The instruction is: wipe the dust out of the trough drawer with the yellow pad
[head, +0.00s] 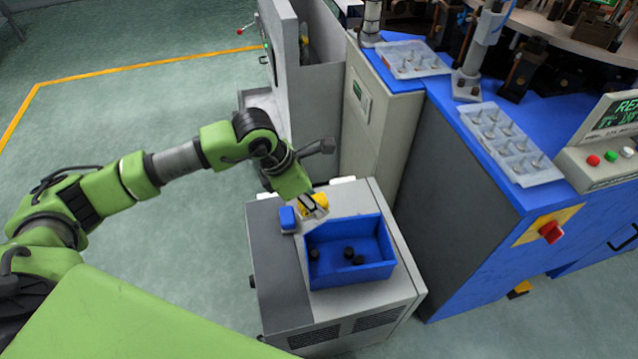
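The yellow pad (313,201) is at the back edge of a grey cabinet's top, mostly hidden by my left gripper. My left gripper (318,212) reaches down at the pad, close to it or touching it. I cannot tell whether its fingers are closed on the pad. The trough drawer is not clearly recognisable; a grey tray-like part (262,103) juts from the low front of the tall grey machine (310,85) behind. No dust can be made out. My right gripper is not in view.
A blue bin (375,272) with several black pieces stands on the grey cabinet (275,270), right beside my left gripper. A small blue block (288,218) is just left of it. A blue machine table (470,180) with clear trays stands right. Floor at left is open.

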